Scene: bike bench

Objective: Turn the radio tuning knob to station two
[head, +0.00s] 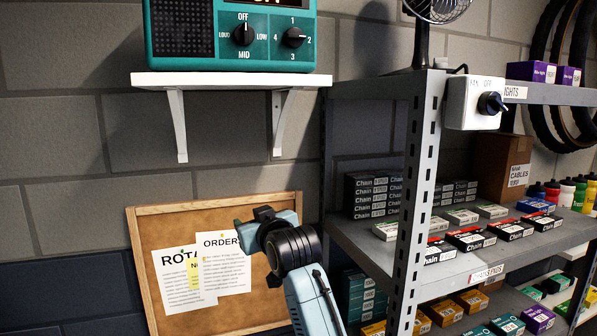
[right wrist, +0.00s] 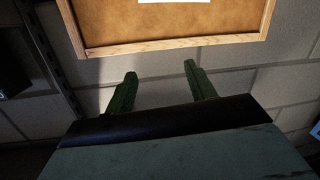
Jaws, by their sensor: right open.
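The teal radio (head: 231,37) stands on a white wall shelf at the top of the head view, its upper part cut off. Its tuning knob (head: 294,38) is black, at the right of the front, with 1 above, 2 to the right, 3 below and 4 to the left. The knob's bar lies about level, along the 4–2 line; I cannot tell surely which end is the pointer. My right gripper (head: 262,226) is well below the radio, in front of the corkboard, touching nothing visible. In the right wrist view its two fingers (right wrist: 160,72) are apart and empty. My left gripper is out of view.
A second knob (head: 243,34), marked OFF, LOW, MID and LOUD, sits left of the tuning knob. The white shelf (head: 230,80) with brackets juts out below the radio. A metal rack (head: 412,180) with boxes and a switch box (head: 473,104) stands at right. The corkboard (head: 143,235) hangs below.

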